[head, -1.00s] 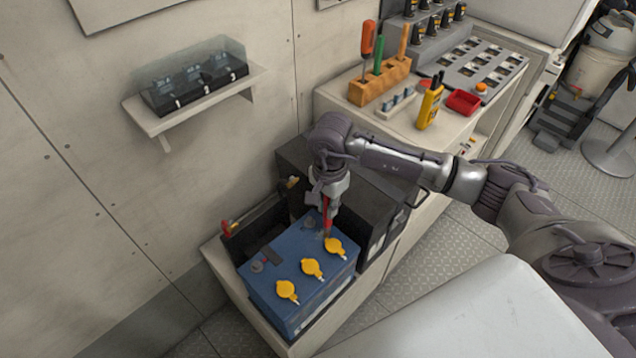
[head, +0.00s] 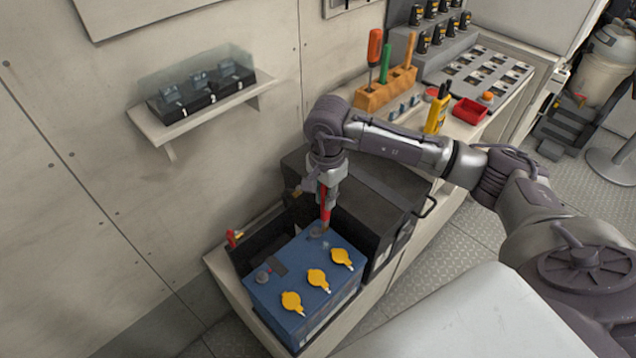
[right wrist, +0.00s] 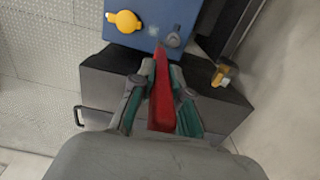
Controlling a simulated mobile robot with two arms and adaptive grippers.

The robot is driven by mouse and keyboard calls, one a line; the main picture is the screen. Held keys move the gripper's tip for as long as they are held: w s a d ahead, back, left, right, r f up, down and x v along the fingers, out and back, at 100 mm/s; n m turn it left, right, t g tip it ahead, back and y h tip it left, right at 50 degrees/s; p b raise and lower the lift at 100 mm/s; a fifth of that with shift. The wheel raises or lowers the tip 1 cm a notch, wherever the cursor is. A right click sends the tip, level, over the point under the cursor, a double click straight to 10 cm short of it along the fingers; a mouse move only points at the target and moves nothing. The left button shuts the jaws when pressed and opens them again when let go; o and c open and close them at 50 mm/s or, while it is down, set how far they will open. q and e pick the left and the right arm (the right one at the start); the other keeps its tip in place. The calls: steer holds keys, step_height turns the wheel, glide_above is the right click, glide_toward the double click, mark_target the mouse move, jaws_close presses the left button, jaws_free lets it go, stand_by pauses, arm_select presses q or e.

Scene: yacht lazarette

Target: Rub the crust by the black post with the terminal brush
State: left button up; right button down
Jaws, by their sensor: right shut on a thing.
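A blue battery (head: 290,262) sits in an open box, with several yellow caps along its near side. A grey post (head: 263,276) stands at its left end and another post (head: 318,232) at its far right corner, by the black box. A small pale patch, seemingly the crust, shows beside that far post in the right wrist view (right wrist: 154,31). My right gripper (head: 325,190) is shut on the red-handled terminal brush (right wrist: 162,95), which points down. The brush tip is at or just above the far post; contact cannot be told. My left gripper is out of view.
A red cable clamp (head: 234,238) rests at the battery box's left edge. A black box (head: 365,195) stands close behind the battery. A wall shelf (head: 170,127) is at upper left. The counter holds a tool block (head: 385,92), a yellow meter (head: 437,112) and a red tray (head: 470,111).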

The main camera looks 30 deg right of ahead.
steer(key=shift+r+p, duration=0.35)
steer(key=shift+r, duration=0.55)
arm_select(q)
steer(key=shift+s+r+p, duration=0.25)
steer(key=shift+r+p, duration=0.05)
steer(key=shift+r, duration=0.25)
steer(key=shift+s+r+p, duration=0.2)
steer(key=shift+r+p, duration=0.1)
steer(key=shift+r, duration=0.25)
arm_select(e)
steer(key=shift+r, duration=1.3)
